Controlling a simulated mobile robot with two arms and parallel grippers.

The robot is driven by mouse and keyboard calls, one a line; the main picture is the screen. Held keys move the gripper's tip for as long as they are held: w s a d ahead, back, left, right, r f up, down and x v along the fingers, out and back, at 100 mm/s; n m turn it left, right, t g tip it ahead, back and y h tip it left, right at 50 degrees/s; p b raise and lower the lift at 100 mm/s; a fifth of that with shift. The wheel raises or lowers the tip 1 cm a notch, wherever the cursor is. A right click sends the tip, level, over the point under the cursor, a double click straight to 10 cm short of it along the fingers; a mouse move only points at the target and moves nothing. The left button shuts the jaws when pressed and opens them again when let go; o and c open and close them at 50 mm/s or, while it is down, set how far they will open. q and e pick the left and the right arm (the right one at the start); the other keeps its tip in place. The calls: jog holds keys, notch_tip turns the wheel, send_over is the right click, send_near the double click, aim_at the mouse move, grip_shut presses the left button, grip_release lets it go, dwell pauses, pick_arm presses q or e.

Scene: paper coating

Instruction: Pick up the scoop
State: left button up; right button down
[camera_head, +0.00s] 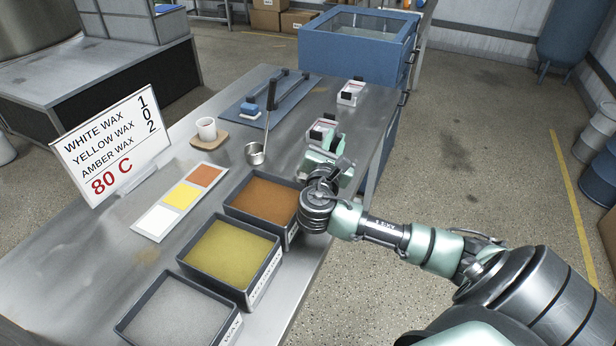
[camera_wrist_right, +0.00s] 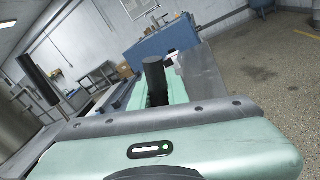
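The scoop is a small metal cup (camera_head: 255,154) with a long thin handle that rises to a dark upper end. It stands on the metal table behind the amber wax tray. My right gripper (camera_head: 326,146) is over the table's right side, to the right of the scoop and apart from it. Its mint body fills the lower part of the right wrist view, with a dark upright piece (camera_wrist_right: 156,82) beyond it. I cannot tell whether its fingers are open or shut. My left gripper is not in view.
Amber (camera_head: 262,200), yellow (camera_head: 232,252) and white (camera_head: 178,312) wax trays line the front edge. A sign (camera_head: 110,143), color card (camera_head: 180,198), cup on a coaster (camera_head: 206,129), blue board (camera_head: 290,101) and small white device (camera_head: 351,92) share the table.

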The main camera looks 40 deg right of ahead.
jog(key=shift+r, duration=0.15)
dwell(1.5)
notch_tip(320, 180, up, 20)
jog(key=shift+p, duration=0.45)
dwell(0.6)
